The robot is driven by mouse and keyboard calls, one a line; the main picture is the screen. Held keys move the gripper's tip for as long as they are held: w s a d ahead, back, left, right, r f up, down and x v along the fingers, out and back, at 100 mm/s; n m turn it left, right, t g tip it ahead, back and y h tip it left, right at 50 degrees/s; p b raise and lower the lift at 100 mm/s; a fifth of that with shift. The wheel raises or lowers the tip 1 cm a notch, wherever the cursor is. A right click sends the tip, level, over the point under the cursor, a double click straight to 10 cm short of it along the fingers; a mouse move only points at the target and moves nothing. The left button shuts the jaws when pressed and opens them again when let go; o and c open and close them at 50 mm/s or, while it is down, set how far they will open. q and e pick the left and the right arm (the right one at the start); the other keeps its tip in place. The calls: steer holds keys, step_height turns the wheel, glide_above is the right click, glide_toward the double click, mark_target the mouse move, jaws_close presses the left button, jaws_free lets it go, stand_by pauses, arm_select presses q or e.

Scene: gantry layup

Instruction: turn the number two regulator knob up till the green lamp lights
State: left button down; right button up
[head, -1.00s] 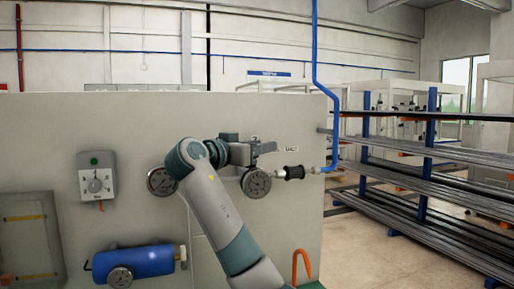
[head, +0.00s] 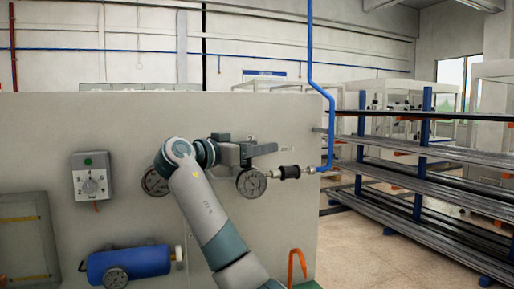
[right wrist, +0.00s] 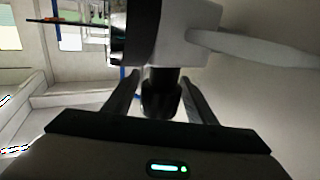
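In the head view, my right arm reaches to the regulator on the grey panel. My right gripper (head: 228,151) is at the regulator body, above the round dial gauge (head: 251,183). In the right wrist view, the fingers of my right gripper (right wrist: 161,92) stand on either side of a black knob (right wrist: 161,102). Whether they press on it is unclear. A pale regulator body (right wrist: 187,45) is beyond the knob. The knob is hidden in the head view. No number label is readable, and I cannot make out a lit green regulator lamp. My left gripper is out of view.
A second gauge (head: 154,182) is partly behind my arm. A switch box (head: 92,178) and a blue cylinder (head: 130,263) are on the panel at left. A blue pipe (head: 329,120) runs at right. An orange hook (head: 297,266) is low. Racks of bars (head: 430,185) stand at right.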

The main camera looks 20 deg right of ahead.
steer(key=shift+a, duration=0.15)
steer(key=shift+s+a, duration=0.3)
steer(key=shift+a, duration=0.2)
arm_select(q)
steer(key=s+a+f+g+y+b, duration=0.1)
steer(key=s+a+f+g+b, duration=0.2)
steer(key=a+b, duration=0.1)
arm_select(e)
steer(key=v, duration=1.6)
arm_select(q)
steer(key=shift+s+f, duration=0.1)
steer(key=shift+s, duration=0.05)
arm_select(e)
steer(key=shift+s+f, duration=0.1)
